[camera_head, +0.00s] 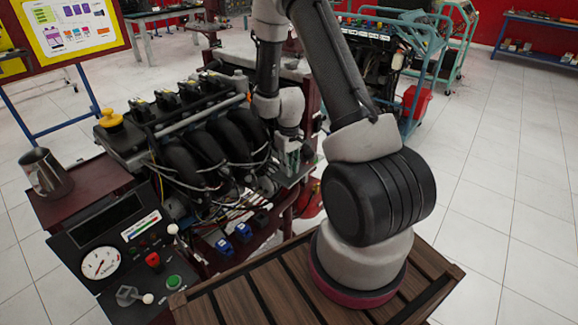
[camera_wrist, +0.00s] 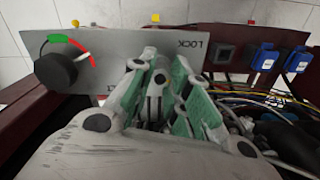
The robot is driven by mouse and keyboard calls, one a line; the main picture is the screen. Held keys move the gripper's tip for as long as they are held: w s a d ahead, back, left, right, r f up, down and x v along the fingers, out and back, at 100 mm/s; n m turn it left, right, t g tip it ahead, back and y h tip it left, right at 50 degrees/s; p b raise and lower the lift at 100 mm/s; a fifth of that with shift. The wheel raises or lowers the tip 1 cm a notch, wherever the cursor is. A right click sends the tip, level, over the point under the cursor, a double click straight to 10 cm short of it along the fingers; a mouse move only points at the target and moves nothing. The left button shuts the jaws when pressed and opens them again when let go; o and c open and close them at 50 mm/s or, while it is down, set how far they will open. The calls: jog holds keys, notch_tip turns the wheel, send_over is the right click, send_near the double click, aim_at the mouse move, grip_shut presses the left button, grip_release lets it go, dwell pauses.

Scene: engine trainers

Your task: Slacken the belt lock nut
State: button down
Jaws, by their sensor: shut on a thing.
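In the wrist view a grey panel (camera_wrist: 120,48) carries the word LOCK, upside down in the picture. My gripper (camera_wrist: 163,72) is in front of this panel, just left of the word. Its green-padded fingers are shut on the belt lock nut, which the fingers almost wholly hide. I cannot tell how far the nut is turned. In the head view my gripper (camera_head: 288,165) is low at the right side of the engine trainer (camera_head: 205,140), and the nut does not show there.
A black knob (camera_wrist: 56,71) with a green and red arc is on the panel's left. Blue connectors (camera_wrist: 297,60) and loose wires lie right of my gripper. In the head view, a metal jug (camera_head: 45,172) and gauge box (camera_head: 100,262) stand left. Open floor lies right.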

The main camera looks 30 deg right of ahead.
jog(key=n, duration=0.7)
dwell(0.6)
jog(key=c, duration=1.3)
grip_release()
jog(key=shift+r, duration=0.1)
notch_tip(320, 180, up, 12)
jog(key=shift+f, duration=0.1)
